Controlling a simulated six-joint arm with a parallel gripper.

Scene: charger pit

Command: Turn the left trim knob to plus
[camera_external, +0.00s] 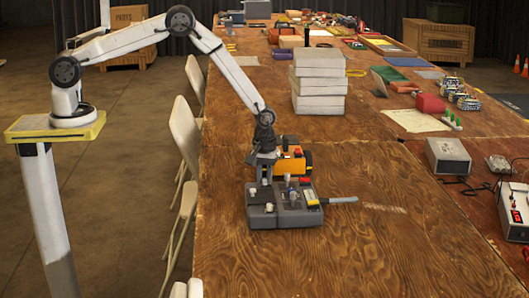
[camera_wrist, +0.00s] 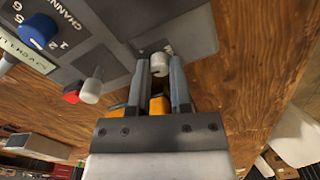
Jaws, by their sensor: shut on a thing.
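A grey control box (camera_external: 285,218) with knobs and a silver antenna (camera_external: 342,200) lies on the wooden table. In the wrist view its panel (camera_wrist: 112,30) shows a blue channel knob (camera_wrist: 38,32), a red part (camera_wrist: 72,96) and a pale stick-like knob (camera_wrist: 91,90). My gripper (camera_external: 263,182) is low over the box's left rear. In the wrist view my gripper (camera_wrist: 160,68) has its two fingers on either side of a pale round knob (camera_wrist: 160,64) and is shut on it. I cannot read any plus mark or the knob's setting.
An orange and black device (camera_external: 294,160) stands right behind the box, close to my gripper. A stack of pale boxes (camera_external: 318,80) is farther back. Grey and white instruments (camera_external: 448,157) stand at the right. The table in front (camera_external: 350,255) is clear.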

